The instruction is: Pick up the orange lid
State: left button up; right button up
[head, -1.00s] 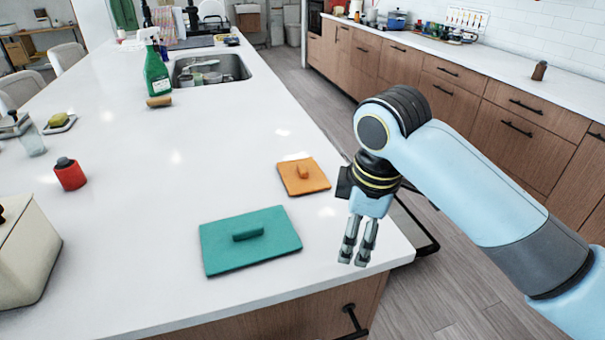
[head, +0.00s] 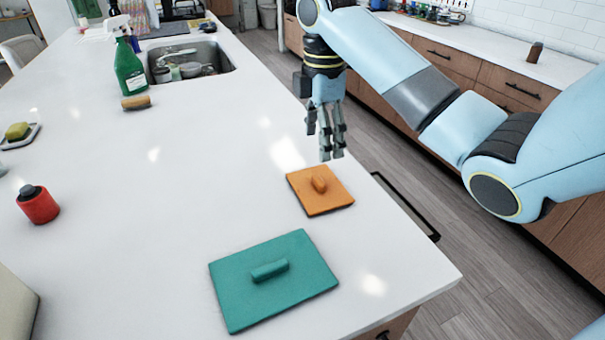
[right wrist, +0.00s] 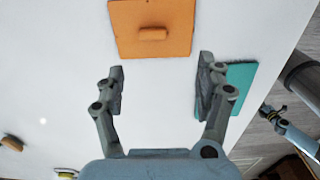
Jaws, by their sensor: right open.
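The orange lid (head: 320,191) is a flat square with a small raised handle, lying on the white counter near its right edge. It also shows at the top of the right wrist view (right wrist: 151,29), just beyond my fingertips. My right gripper (head: 331,156) is open and empty, pointing down above the counter on the far side of the orange lid. In the right wrist view (right wrist: 160,80) its two fingers stand wide apart with bare counter between them. My left gripper is not in view.
A larger teal lid (head: 274,280) lies nearer than the orange lid. A red jar (head: 38,206), a green spray bottle (head: 129,72), a brush (head: 136,103) and a sink (head: 191,62) are farther left or back. The counter (head: 170,190) is clear around the lids.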

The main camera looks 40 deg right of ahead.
aim_at(319, 179)
notch_tip(319, 179, down, 3)
jog(key=b, duration=0.3)
jog(key=shift+w, duration=0.15)
notch_tip(319, 179, down, 2)
jog(key=shift+f+b, duration=0.25)
jog(key=shift+b, duration=0.8)
jog(key=shift+w+d+f, duration=0.1)
jog(key=shift+f, duration=0.15)
jog(key=f, duration=0.4)
jog(key=shift+w+d+f, duration=0.15)
jog(key=shift+d, duration=0.25)
jog(key=shift+f, duration=0.2)
jog(key=shift+c, duration=0.8)
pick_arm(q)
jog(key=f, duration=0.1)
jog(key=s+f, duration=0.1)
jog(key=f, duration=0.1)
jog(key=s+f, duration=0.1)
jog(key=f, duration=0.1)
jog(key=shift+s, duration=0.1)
pick_arm(e)
jog(key=c, duration=0.9)
